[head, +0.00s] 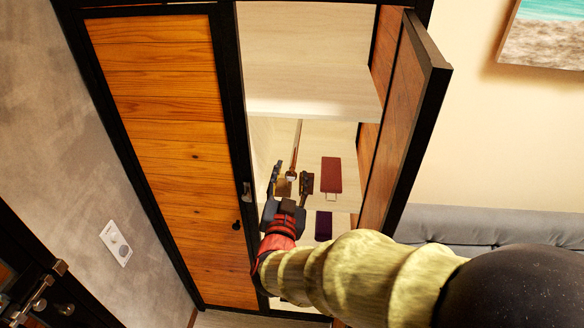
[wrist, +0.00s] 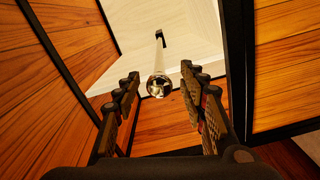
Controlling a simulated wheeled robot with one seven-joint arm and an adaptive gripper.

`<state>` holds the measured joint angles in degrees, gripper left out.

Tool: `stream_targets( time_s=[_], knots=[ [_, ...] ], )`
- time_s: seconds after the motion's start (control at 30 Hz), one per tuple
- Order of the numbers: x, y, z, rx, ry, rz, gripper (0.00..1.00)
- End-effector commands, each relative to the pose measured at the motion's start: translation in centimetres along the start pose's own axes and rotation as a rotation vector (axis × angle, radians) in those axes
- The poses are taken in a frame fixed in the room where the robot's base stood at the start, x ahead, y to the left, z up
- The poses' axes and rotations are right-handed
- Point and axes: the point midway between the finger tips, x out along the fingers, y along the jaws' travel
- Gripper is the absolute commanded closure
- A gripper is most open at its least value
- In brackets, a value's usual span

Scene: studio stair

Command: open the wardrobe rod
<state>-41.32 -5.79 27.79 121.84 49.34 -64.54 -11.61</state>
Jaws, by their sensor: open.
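The wardrobe (head: 160,130) has its left wooden door closed and its right door (head: 410,110) standing open. Inside it, a thin metal rod (head: 297,145) runs toward the back. In the wrist view the rod (wrist: 159,58) ends in a round shiny tip facing me, with a dark mount at its far end. My gripper (head: 291,175) is open inside the wardrobe opening. In the wrist view its two fingers (wrist: 160,88) are spread on either side of the rod's near end. I cannot tell whether either finger touches it.
A dark red item (head: 331,174) and a smaller dark purple item (head: 323,225) are inside the wardrobe, right of my gripper. A pale shelf panel (head: 310,60) is above. A grey sofa (head: 480,225) stands to the right, beyond the open door.

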Motion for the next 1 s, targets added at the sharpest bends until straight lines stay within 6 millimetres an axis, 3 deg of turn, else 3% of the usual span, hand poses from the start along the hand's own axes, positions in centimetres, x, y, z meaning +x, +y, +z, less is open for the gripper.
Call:
stream_targets(
  time_s=[0.2, 0.4, 1.0],
  knots=[
    [-4.5, -0.1, 0.1, 0.0, -0.001, -0.003, 0.58],
    [-6.8, -0.1, 0.0, 0.001, 0.0, -0.002, 0.58],
    [-7.3, 0.0, 0.0, 0.0, 0.0, 0.001, 0.58]
  ],
)
